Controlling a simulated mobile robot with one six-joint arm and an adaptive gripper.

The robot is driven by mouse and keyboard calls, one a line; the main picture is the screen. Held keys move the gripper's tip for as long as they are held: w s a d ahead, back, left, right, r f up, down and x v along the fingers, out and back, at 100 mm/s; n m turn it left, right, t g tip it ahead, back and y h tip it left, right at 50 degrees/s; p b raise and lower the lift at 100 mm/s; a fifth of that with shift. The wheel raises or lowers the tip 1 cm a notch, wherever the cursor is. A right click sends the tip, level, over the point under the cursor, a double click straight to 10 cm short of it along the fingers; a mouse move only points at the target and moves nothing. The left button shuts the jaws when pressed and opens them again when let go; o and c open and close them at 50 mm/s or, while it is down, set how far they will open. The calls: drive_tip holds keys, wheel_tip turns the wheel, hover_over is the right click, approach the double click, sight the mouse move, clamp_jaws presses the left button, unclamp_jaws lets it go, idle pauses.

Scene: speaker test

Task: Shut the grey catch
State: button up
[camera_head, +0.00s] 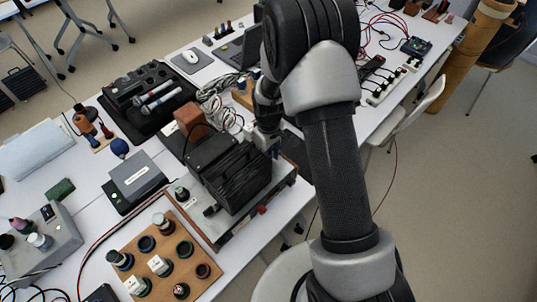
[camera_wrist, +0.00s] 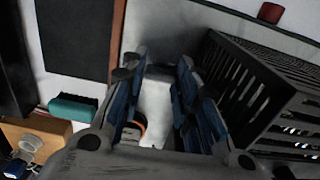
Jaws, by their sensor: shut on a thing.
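My gripper (camera_head: 264,142) is low at the far right corner of a grey test fixture (camera_head: 238,228), beside its black slotted box (camera_head: 238,178). In the wrist view my gripper (camera_wrist: 160,88) has blue-padded fingers on both sides of a pale grey piece (camera_wrist: 155,104), which I take for the grey catch. The fingers are shut on it with a gap between them. The catch is mostly hidden by the fingers, and I cannot tell its angle. The slotted box (camera_wrist: 265,90) is close to the right of the fingers in the wrist view.
A wooden board (camera_head: 155,262) with several round parts lies at the front. A dark grey box (camera_head: 137,180) is to the left of the fixture.

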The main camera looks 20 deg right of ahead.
idle(0.3)
drive_tip(key=o, duration=1.1)
drive_tip(key=shift+c, duration=0.2)
drive_tip(key=shift+r, duration=4.05)
